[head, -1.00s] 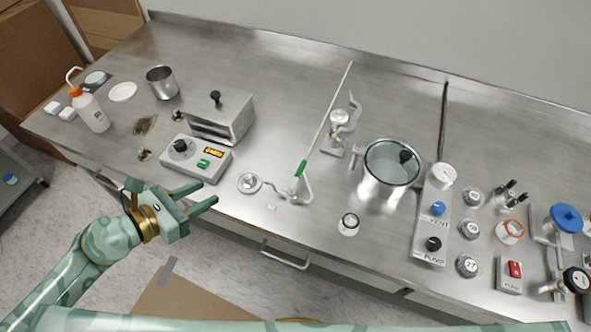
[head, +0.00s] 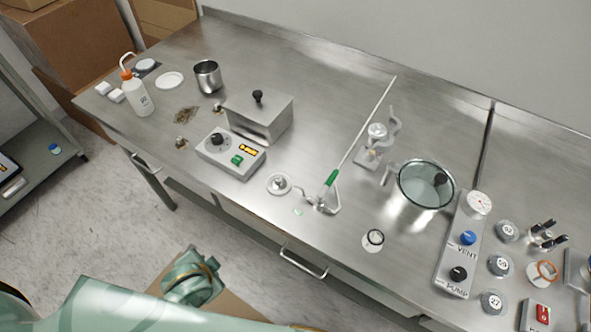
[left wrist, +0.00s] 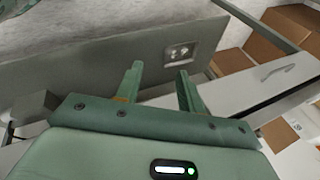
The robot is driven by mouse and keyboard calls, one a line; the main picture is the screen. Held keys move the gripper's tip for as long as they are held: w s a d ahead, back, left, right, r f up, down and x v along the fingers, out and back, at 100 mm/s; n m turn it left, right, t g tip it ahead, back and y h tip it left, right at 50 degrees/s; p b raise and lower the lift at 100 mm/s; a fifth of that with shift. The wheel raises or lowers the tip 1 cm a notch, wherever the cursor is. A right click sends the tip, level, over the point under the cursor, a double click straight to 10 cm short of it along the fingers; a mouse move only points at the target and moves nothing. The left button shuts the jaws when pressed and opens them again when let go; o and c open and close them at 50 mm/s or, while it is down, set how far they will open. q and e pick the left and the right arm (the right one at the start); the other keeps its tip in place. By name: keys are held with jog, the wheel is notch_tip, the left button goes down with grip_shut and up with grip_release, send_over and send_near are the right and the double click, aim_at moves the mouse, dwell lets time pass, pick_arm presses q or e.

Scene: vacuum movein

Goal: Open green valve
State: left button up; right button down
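A green valve handle (head: 331,177) sits at the front end of a long thin rod, above a small glass and metal fitting (head: 325,200) near the bench's front edge. A curved tube leads left from it to a round metal fitting (head: 279,184). My left arm shows low in the head view, off the bench's front, with its fingers hidden there. In the left wrist view my left gripper (left wrist: 158,82) is open and empty, its two fingers apart, well away from the valve. My right gripper is out of view.
A grey control box (head: 230,155) and metal block (head: 259,117) stand left of the valve. A glass-lidded pot (head: 425,185) and a vent/pump panel (head: 463,245) stand right. A drawer handle (head: 303,262) sticks out below the bench edge.

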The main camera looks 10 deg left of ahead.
pick_arm(q)
jog(key=s+d+f+n+g+h, duration=0.1)
jog(key=s+f, duration=0.3)
jog(key=f, duration=0.4)
jog(key=s+d+f+g+h, duration=0.1)
jog(key=s+f, duration=0.4)
jog(key=f, duration=0.2)
jog(key=s+f+n+g, duration=0.2)
jog(key=s+f, duration=0.7)
jog(key=s, duration=0.5)
jog(key=shift+s+a+n+h, duration=0.3)
jog(key=shift+a, duration=0.15)
